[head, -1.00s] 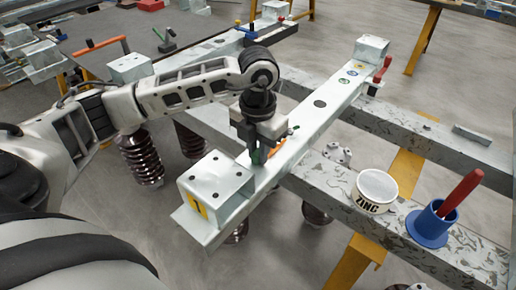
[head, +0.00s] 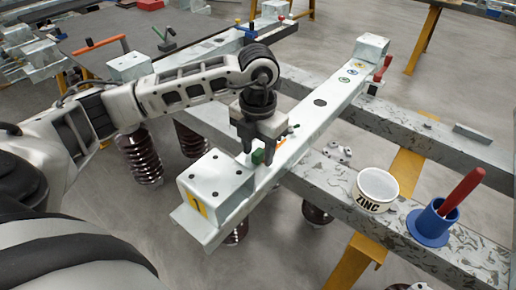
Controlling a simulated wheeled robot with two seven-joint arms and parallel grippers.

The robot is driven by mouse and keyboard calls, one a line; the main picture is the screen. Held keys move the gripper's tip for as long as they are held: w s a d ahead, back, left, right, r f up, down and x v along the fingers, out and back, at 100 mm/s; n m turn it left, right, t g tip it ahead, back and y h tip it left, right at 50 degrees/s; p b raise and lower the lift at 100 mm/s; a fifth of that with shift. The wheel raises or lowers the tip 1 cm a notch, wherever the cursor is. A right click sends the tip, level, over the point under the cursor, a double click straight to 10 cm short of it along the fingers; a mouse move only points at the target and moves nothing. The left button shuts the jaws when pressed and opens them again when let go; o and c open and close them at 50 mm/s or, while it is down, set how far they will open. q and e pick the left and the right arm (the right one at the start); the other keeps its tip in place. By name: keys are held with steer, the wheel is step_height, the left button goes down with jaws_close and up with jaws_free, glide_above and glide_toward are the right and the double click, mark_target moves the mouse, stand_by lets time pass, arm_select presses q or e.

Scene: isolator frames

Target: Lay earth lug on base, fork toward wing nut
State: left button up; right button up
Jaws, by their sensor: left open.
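My left gripper (head: 264,154) is open, pointing down just over the long pale steel base (head: 304,134), near the box block (head: 215,182) at its near end. A small green piece (head: 258,157) shows between the fingertips, low at the base; I cannot tell whether it touches a finger. A bit of orange (head: 281,147) shows just right of the fingers, mostly hidden. I cannot make out the lug's fork or the wing nut at this size. My right gripper is not in view.
A white ZINC pot (head: 376,188) and a blue holder (head: 432,224) with a red handle stand on the mottled beam at right. Small metal parts (head: 337,152) lie left of the pot. A red-handled item (head: 380,72) is at the base's far end.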

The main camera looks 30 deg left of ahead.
arm_select(q)
step_height(320, 180, up, 16)
steer(key=p, duration=0.1)
steer(key=shift+f+p, duration=0.15)
steer(key=shift+p, duration=0.25)
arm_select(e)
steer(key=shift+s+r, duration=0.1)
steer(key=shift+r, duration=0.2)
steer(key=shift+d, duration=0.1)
